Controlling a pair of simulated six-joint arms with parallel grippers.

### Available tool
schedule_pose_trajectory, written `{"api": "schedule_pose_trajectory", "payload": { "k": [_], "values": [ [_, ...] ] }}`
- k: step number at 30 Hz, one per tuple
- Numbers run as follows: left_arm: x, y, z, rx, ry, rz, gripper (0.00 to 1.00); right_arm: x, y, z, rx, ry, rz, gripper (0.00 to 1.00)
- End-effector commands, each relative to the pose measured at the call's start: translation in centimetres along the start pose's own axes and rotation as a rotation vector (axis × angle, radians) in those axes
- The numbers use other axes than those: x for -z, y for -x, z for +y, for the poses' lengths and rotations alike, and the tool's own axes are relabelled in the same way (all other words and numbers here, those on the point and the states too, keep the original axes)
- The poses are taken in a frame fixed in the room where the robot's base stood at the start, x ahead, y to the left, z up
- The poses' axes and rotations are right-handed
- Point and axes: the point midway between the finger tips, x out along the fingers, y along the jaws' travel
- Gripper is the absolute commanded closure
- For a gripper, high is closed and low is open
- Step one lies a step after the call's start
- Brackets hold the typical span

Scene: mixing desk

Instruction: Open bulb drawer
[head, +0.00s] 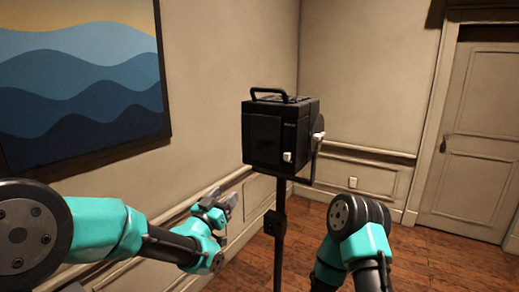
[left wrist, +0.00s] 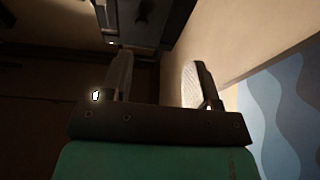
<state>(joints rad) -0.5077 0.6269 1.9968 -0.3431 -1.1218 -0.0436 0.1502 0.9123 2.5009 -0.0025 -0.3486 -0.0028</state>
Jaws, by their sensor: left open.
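A black box-shaped lamp housing (head: 265,140) with a top handle stands upright on a black pole. A small white knob (head: 287,157) sits low on its front face, and another white knob (head: 319,136) is on its right side. I cannot make out a drawer's outline, and no part looks pulled out. My left gripper (head: 222,199) is open and empty, below and left of the housing, apart from it. In the left wrist view its two fingers are spread, with a dark object (left wrist: 150,12) at the top edge. My right gripper is out of view.
The black stand pole (head: 280,225) runs down just right of my left gripper. A wall with a blue wave picture (head: 80,75) is at left. A closed door (head: 480,140) is at right. Wooden floor (head: 410,260) lies open between the stand and the door.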

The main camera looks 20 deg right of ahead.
Motion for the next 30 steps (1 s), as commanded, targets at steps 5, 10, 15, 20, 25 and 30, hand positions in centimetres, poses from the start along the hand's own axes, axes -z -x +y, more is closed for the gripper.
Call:
{"api": "schedule_pose_trajectory", "payload": {
  "k": [5, 10, 15, 20, 25, 30],
  "values": [
    [3.8, -1.7, 2.3, -0.046, -0.022, 0.101, 0.45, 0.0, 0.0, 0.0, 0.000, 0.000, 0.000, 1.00],
    [3.8, -1.7, 2.2, -0.046, -0.022, 0.102, 0.45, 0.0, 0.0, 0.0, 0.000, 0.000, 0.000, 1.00],
    [3.8, -1.7, 2.2, -0.045, -0.022, 0.100, 0.45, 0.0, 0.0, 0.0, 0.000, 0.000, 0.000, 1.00],
    [3.8, -2.6, 2.2, -0.045, -0.022, 0.099, 0.45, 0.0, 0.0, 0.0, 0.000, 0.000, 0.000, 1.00],
    [4.0, -4.7, 2.4, -0.045, -0.023, 0.099, 0.45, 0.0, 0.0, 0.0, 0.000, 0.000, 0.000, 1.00],
    [4.3, -7.4, 2.5, -0.046, -0.022, 0.101, 0.45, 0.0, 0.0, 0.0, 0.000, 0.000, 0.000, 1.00]
  ]
}}
